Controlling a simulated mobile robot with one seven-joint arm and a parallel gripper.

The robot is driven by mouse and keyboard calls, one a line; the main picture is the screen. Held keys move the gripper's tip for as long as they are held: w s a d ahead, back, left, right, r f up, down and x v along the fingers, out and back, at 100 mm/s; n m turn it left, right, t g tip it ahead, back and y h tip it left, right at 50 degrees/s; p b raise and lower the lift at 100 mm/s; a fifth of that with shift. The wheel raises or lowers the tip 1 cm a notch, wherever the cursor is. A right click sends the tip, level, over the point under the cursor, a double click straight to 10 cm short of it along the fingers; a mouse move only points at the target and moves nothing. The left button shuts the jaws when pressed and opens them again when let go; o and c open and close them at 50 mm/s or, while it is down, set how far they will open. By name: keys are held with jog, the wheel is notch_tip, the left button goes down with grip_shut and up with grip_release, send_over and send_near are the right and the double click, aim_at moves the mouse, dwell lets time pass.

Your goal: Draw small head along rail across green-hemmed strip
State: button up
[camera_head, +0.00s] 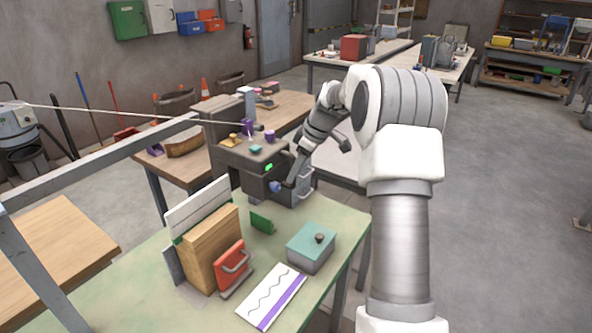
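A white upright panel (198,207) with lines across it and a green lower edge stands behind a wooden block (212,250) on the green table. It is the only green-edged strip that I can make out; the block hides part of it. A dark grey machine (235,150) stands behind, with a lit green spot and a blue-violet knob (275,187) low on its front. My gripper (282,186) is at that knob, small and dark; I cannot tell whether its fingers are around it. I cannot clearly identify the small head or its rail.
A red block with a grey handle (234,262), a grey box with teal lid (312,247) and a white sheet with purple stripe (272,297) occupy the green table (135,290). A grey frame bar (100,158) crosses at left. Floor at right is clear.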

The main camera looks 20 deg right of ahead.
jog(key=shift+a, duration=0.1)
jog(key=v, duration=1.7)
jog(key=shift+r, duration=0.2)
